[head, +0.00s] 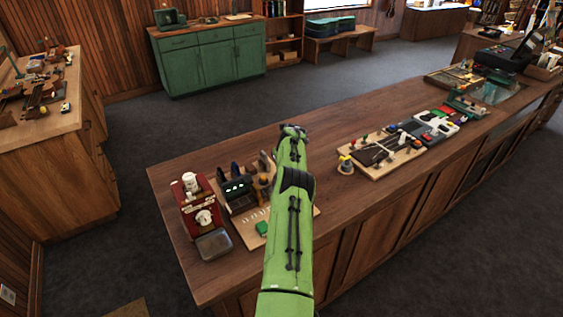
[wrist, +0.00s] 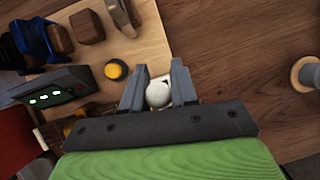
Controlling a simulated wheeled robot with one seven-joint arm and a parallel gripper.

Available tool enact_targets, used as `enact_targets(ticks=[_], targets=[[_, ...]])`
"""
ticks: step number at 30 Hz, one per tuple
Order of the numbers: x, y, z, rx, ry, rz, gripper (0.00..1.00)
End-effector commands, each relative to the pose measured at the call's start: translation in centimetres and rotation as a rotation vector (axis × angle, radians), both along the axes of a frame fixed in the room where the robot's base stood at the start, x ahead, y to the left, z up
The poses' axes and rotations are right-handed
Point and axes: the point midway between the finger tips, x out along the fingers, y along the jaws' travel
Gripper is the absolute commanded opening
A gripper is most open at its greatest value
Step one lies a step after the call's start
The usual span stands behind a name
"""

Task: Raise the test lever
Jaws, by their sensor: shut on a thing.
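My gripper (wrist: 157,74) is shut on a round white knob, which I take to be the end of the test lever (wrist: 158,95), at the edge of a light wooden board (wrist: 157,30). The knob sits between the two grey fingers. The lever's shaft and base are mostly hidden by the fingers and gripper body, so its angle cannot be told. In the head view my green arm reaches over the counter and covers the gripper and lever. The board (head: 252,240) shows there just left of my arm.
A yellow button (wrist: 116,70) and a dark box with green lights (wrist: 52,94) are left of my fingers. A red device (head: 198,203) and a grey tray (head: 214,243) stand farther left on the counter (head: 226,147). Bare counter lies beyond my arm.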

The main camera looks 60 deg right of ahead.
Motion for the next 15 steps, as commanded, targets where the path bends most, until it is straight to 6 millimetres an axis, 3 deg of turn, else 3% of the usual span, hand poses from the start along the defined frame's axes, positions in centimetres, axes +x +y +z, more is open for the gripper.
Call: enact_targets(ticks=[5,6,9,15], targets=[[0.32,0.07,0.06,-0.003,-0.004,0.007,0.0],[0.31,0.07,0.05,-0.003,-0.004,0.007,0.32],[0.27,0.07,0.04,-0.002,-0.003,0.006,0.48],[0.14,0.03,0.02,-0.001,-0.002,0.004,0.49]])
